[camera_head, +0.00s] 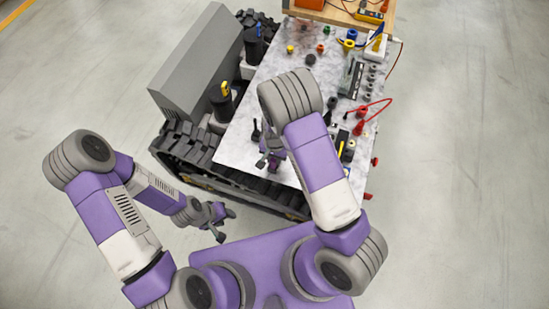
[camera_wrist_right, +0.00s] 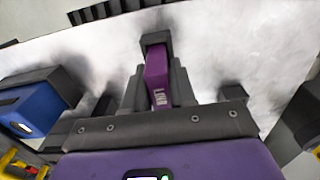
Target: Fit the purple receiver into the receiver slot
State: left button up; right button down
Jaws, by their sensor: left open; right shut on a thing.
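My right gripper (camera_wrist_right: 156,90) is shut on the purple receiver (camera_wrist_right: 157,78), which sticks out between the grey fingers in the right wrist view. A dark block-like piece (camera_wrist_right: 155,38) sits at the receiver's far end; I cannot tell whether it is part of the receiver or a slot. In the head view the right gripper (camera_head: 268,161) is over the near left part of the light worktop, and the receiver is too small there to make out surely. My left gripper (camera_head: 218,217) is open and empty, in front of the tracked carrier and off the worktop. I cannot surely identify the receiver slot.
The marbled worktop (camera_head: 236,150) lies on a tracked carrier (camera_head: 185,148). Several connectors, a red cable (camera_head: 375,106) and small parts crowd its right and far sides. A blue thing (camera_wrist_right: 36,108) stands at the left in the wrist view. The floor on both sides is clear.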

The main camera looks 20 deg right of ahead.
jog(key=shift+f, duration=0.3)
jog(key=shift+f, duration=0.15)
jog(key=c, duration=0.9)
grip_release()
notch_tip(320, 180, up, 13)
jog(key=shift+f+p, duration=0.15)
jog(key=shift+p, duration=0.75)
